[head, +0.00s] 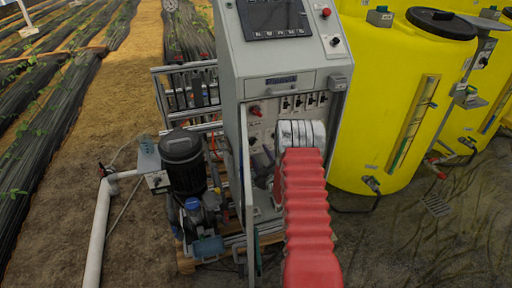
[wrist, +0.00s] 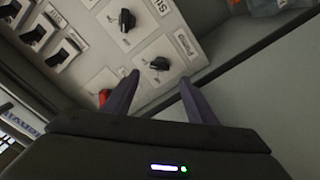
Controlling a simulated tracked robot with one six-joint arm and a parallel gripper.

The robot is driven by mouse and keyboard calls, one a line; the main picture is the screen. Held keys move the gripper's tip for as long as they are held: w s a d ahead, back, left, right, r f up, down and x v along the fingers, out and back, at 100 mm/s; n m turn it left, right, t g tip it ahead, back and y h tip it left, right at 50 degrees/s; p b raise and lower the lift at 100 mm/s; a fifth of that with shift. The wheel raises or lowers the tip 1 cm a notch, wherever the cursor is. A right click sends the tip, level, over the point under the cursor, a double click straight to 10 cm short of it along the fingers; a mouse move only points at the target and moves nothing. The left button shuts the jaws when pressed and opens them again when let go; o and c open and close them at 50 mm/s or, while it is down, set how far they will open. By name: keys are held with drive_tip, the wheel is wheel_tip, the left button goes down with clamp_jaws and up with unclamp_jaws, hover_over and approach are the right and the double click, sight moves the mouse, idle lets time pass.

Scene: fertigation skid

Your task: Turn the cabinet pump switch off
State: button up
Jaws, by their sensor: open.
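The grey control cabinet (head: 240,75) stands open in the head view, with a row of switches (head: 300,101) and a red knob (head: 255,109) on its inner panel. My arm reaches into it and hides part of the panel and my gripper there. In the wrist view my gripper (wrist: 158,77) is open and empty. A black rotary switch (wrist: 160,63), beside a tilted label (wrist: 185,42) that seems to read "Pump", lies just ahead, between the fingertips in the picture. I cannot tell whether the fingers touch it. Its setting is unclear.
Another black rotary switch (wrist: 127,20) is close by, and a red knob (wrist: 104,96) is partly behind the left finger. Several black switches (wrist: 60,52) sit at left. The cabinet wall (wrist: 275,85) is close on the right. Yellow tanks (head: 385,110) stand beside the cabinet.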

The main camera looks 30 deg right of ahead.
sight(254, 143)
drive_tip(key=shift+x, duration=3.5)
drive_tip(key=shift+c, duration=0.7)
drive_tip(key=c, duration=0.9)
drive_tip(key=shift+d, duration=0.15)
drive_tip(key=shift+c, duration=0.2)
